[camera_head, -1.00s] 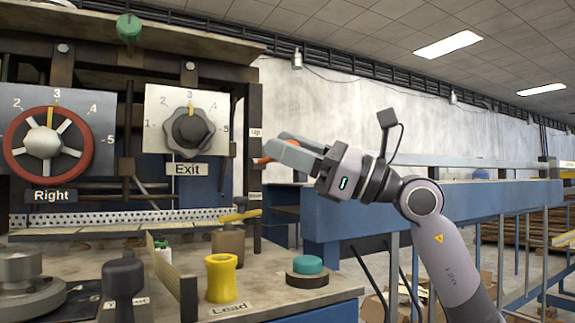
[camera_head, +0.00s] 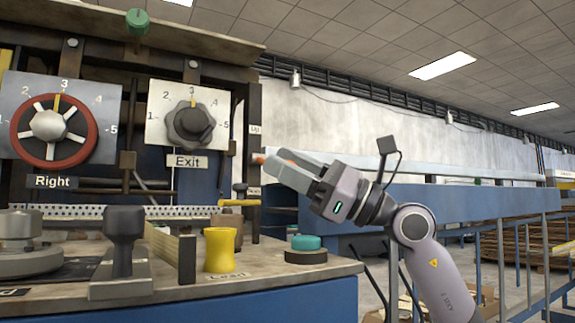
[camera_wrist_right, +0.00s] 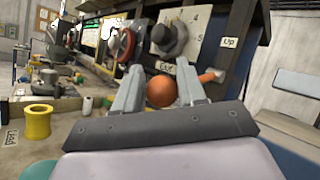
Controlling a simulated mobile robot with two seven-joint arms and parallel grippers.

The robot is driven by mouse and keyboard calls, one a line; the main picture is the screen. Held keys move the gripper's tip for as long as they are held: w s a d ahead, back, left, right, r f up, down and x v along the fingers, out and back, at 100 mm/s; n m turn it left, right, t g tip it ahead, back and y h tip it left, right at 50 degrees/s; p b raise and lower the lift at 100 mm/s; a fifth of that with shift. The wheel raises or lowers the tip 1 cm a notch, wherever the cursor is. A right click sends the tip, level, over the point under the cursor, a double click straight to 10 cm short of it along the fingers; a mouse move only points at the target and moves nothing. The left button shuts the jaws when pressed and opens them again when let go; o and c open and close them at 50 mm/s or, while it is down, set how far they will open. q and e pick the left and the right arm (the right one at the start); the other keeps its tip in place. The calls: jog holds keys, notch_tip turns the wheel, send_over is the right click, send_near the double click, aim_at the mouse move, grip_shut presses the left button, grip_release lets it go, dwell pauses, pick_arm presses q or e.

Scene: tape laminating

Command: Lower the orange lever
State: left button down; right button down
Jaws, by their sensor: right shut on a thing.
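The orange lever (camera_head: 259,158) sticks out at the right edge of the machine, below the "Up" label (camera_head: 255,129). Most of it is hidden behind my fingers in the head view. My right gripper (camera_head: 276,167) is shut on it, with its fingers pointing left and tilted. In the right wrist view, the round orange knob (camera_wrist_right: 160,91) sits between the two fingers, and another orange part of the lever (camera_wrist_right: 207,77) shows beyond the right finger. My left gripper is not in view.
The grey "Exit" dial (camera_head: 191,126) and red "Right" wheel (camera_head: 53,128) are on the panel to the left. A yellow spool-shaped knob (camera_head: 222,249) and a teal button (camera_head: 306,242) stand on the ledge below. A blue beam (camera_head: 480,202) runs behind my arm.

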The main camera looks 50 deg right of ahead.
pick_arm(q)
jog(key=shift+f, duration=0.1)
pick_arm(e)
jog(key=shift+w+a+f+g, duration=0.25)
jog(key=shift+w+f+g, duration=0.05)
jog(key=shift+f, duration=0.3)
jog(key=c, duration=0.8)
grip_release()
jog(key=shift+s+d, duration=0.1)
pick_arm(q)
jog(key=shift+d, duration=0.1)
pick_arm(e)
jog(key=shift+d, duration=0.1)
jog(key=shift+f, duration=0.1)
jog(key=shift+s+d+f+b, duration=0.15)
jog(key=shift+b, duration=0.15)
pick_arm(q)
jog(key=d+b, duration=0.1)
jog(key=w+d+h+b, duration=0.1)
jog(key=b, duration=0.1)
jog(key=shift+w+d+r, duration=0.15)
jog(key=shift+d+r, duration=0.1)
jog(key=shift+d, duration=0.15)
pick_arm(e)
jog(key=v, duration=0.6)
jog(key=shift+s+d+r, duration=0.15)
jog(key=shift+s+r, duration=0.1)
jog(key=shift+s, duration=0.25)
